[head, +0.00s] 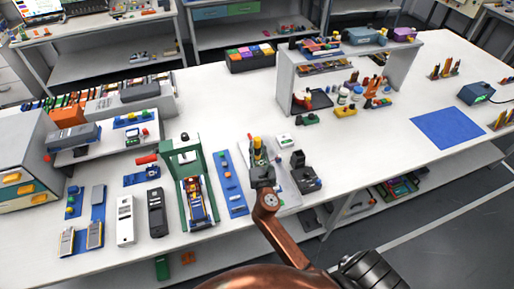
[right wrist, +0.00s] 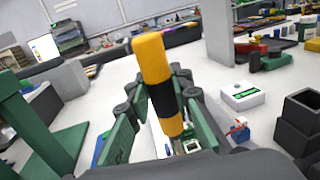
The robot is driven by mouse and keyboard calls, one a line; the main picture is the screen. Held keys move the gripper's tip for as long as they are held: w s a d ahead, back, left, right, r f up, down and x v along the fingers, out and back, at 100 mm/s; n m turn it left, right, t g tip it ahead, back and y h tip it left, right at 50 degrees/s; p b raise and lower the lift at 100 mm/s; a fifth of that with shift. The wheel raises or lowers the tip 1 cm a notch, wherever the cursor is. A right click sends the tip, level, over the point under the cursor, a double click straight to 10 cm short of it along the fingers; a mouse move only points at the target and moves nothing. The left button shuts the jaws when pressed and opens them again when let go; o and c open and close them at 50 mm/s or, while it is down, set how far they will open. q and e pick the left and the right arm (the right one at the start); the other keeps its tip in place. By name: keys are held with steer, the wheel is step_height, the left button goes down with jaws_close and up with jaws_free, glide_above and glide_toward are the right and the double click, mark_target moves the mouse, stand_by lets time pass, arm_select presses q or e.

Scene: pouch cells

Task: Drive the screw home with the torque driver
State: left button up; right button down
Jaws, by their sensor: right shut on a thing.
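The torque driver (right wrist: 152,60) has a yellow handle with a black band and stands nearly upright, slightly tilted, in the right wrist view. My right gripper (right wrist: 160,100) is shut on it, with green fingers on both sides. In the head view the driver (head: 257,143) stands in the right gripper (head: 261,166) over the front middle of the bench. Below it in the wrist view is a small pale fixture with a green part (right wrist: 192,146). The driver's tip and the screw cannot be made out. My left gripper is not in view.
A green press frame (head: 184,170) and a blue strip (head: 231,182) stand left of the gripper. A black block device (head: 303,173) and a white box with a green display (right wrist: 243,95) are to its right.

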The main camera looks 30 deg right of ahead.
mark_target(257, 139)
steer(key=shift+f, duration=0.3)
stand_by(0.5)
steer(key=shift+f+p, duration=0.4)
steer(key=shift+p, duration=0.3)
stand_by(2.3)
steer(key=shift+r, duration=0.1)
steer(key=shift+r+p, duration=3.6)
steer(key=shift+p, duration=0.15)
steer(key=shift+f, duration=0.1)
